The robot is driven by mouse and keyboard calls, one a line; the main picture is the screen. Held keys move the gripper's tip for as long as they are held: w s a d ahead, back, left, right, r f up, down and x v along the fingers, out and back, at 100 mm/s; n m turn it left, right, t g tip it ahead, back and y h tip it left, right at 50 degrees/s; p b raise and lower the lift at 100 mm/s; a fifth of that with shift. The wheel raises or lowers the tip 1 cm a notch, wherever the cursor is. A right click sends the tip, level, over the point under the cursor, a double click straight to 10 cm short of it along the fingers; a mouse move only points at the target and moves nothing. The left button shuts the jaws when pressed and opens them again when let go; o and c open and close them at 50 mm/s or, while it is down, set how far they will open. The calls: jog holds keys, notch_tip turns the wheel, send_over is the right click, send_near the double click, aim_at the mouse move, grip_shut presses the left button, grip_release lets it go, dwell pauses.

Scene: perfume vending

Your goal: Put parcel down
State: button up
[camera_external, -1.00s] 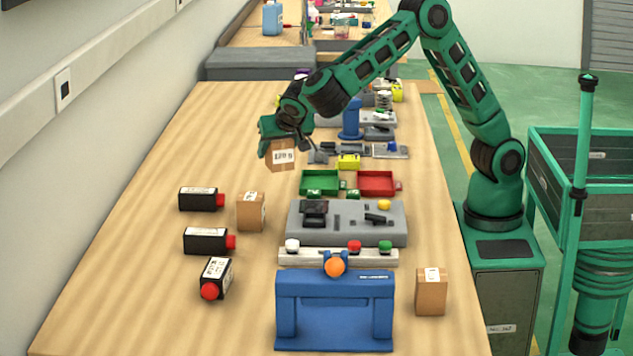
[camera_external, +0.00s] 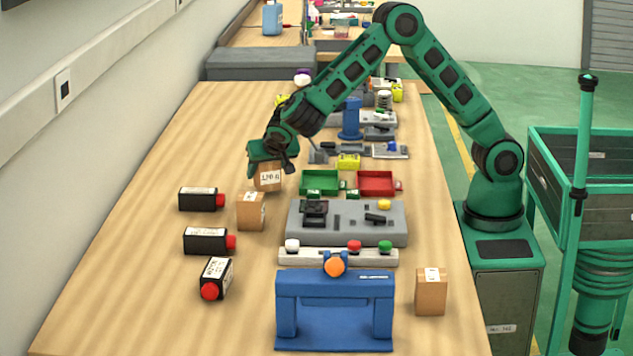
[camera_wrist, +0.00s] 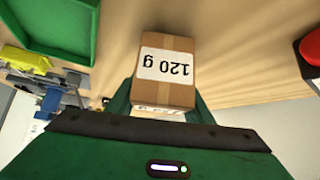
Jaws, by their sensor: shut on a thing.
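My gripper (camera_external: 270,162) is shut on a small brown cardboard parcel (camera_external: 268,180) with a white label. In the wrist view the parcel (camera_wrist: 178,88) sits between the green fingers, and its label reads "120 g", upside down. In the external view the held parcel is just behind a second brown parcel (camera_external: 250,212) standing on the wooden table (camera_external: 130,270). I cannot tell whether the held parcel touches the table or the second parcel. A third brown parcel (camera_external: 431,292) stands at the front right.
Several black boxes with red caps, one of them here (camera_external: 198,199), lie left of the parcels. A green tray (camera_external: 320,172), a red tray (camera_external: 377,173) and a grey device (camera_external: 380,236) stand to the right. A blue stand (camera_external: 335,290) is in front. The table's left side is clear.

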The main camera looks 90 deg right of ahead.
jog(key=shift+f, duration=0.5)
jog(key=shift+f, duration=0.1)
jog(key=o, duration=1.1)
jog(key=v, duration=1.2)
